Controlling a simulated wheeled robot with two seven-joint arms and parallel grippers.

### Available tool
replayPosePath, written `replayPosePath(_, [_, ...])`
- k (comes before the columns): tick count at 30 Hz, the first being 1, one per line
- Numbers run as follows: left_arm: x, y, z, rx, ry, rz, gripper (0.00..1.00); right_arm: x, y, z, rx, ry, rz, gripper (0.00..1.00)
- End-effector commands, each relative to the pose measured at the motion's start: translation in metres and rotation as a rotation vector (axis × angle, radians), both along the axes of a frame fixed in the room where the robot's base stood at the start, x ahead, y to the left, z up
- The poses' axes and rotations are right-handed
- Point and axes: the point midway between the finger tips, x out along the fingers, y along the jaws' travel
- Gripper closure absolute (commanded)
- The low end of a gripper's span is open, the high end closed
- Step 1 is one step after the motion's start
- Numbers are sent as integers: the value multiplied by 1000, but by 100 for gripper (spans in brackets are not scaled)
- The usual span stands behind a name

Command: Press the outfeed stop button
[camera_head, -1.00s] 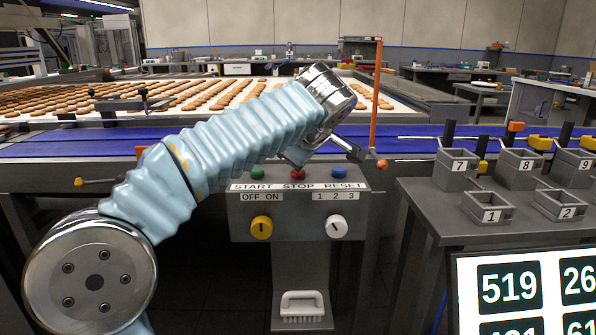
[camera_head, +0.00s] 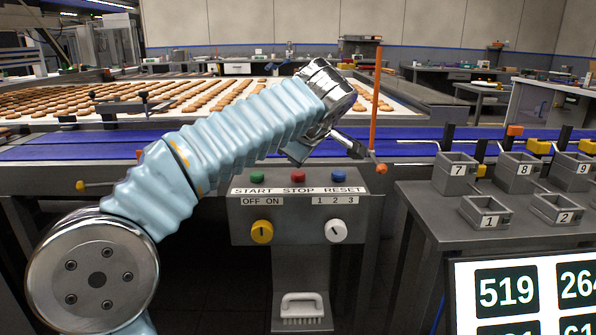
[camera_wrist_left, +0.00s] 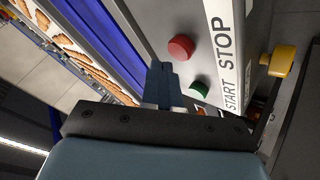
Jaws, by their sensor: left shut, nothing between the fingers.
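The button box (camera_head: 300,215) stands in front of the conveyor, with a red button (camera_head: 298,178) above the STOP label. A green button (camera_head: 257,177) sits over START and a blue button (camera_head: 338,174) over RESET. My left gripper (camera_head: 294,157) is shut and empty, pointing down above and behind the red button, apart from it in the picture. In the left wrist view the blue-grey fingers (camera_wrist_left: 160,78) lie left of the red button (camera_wrist_left: 180,48) and green button (camera_wrist_left: 199,89). Contact is not seen. My right gripper is not in view.
A yellow knob (camera_head: 261,231) and a white knob (camera_head: 336,231) are on the box front. An orange post (camera_head: 376,95) rises right of my wrist. The blue conveyor belt (camera_head: 420,142) runs behind. A grey table (camera_head: 450,215) with numbered bins is at right.

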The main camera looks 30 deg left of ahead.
Motion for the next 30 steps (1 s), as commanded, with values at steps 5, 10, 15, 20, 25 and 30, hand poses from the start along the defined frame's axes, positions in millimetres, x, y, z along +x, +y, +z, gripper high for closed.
replayPosePath(5, [0, 0, 0, 0, 0, 0, 100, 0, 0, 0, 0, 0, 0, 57])
replayPosePath(10, [0, 0, 12, 0, -1, 0, 100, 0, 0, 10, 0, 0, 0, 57])
replayPosePath(15, [0, 0, 29, -1, -2, 1, 100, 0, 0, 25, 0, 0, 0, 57])
replayPosePath(20, [0, 0, 45, -1, 0, 1, 100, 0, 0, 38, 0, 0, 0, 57])
replayPosePath(25, [0, 0, 51, -1, 0, 1, 100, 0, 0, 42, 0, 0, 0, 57])
replayPosePath(30, [0, 0, 50, -1, 0, 1, 100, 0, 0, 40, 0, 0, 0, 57])
